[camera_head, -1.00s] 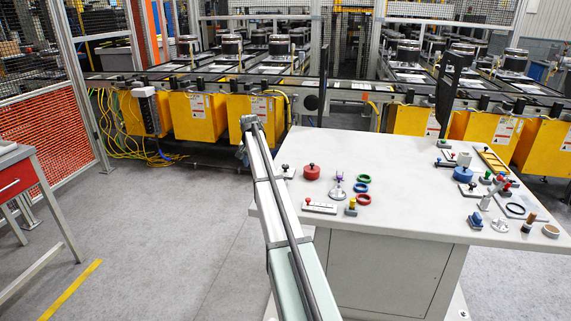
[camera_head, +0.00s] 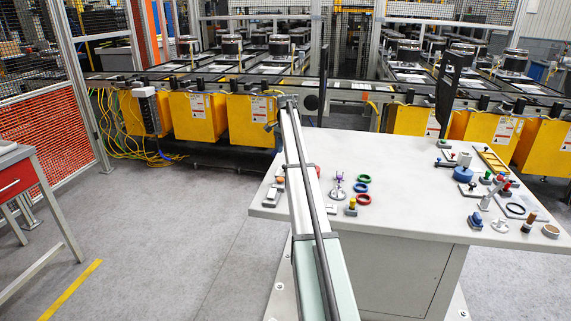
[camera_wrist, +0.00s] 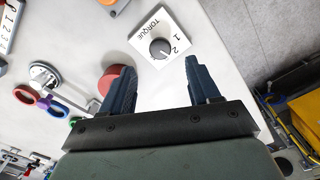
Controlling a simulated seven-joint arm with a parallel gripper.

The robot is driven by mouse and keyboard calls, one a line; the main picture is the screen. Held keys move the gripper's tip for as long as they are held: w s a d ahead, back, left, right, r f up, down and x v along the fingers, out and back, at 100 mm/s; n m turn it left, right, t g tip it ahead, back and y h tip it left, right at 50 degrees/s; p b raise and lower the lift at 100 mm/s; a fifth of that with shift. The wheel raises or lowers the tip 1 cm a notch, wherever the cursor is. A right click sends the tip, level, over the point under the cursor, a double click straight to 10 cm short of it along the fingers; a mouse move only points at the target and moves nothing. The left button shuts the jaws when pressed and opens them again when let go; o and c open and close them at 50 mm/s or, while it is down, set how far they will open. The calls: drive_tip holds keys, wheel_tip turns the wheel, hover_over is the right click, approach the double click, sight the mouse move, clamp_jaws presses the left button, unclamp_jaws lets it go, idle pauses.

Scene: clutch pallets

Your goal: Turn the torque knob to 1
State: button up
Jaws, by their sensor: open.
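In the wrist view, the torque knob (camera_wrist: 160,48) is a round dark grey knob on a white square plate (camera_wrist: 143,42). The plate is printed TORQUE, with the marks 1 and 2. A pale pointer line on the knob appears to lie on the side of the 2. My gripper (camera_wrist: 159,67) is open and empty. Its two dark fingers point towards the plate, one on each side of the knob in the picture. The knob lies just beyond the fingertips, and I see no contact. In the head view my arm hides the gripper, and I cannot make out the knob clearly.
A red round piece (camera_wrist: 116,78) is partly hidden behind the left finger. Blue (camera_wrist: 53,105) and red rings and a metal-based piece (camera_wrist: 44,73) lie further left. The white table (camera_head: 400,210) holds several parts at its right. Its front middle is clear.

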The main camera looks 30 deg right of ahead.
wheel_tip(320, 180, down, 6)
drive_tip(key=shift+f, duration=0.25)
drive_tip(key=shift+c, duration=0.4)
drive_tip(key=c, duration=0.9)
drive_tip(key=shift+c, duration=0.3)
drive_tip(key=shift+n, duration=0.4)
drive_tip(key=n, duration=0.4)
drive_tip(key=shift+n, duration=0.4)
drive_tip(key=n, duration=0.4)
drive_tip(key=shift+n, duration=0.4)
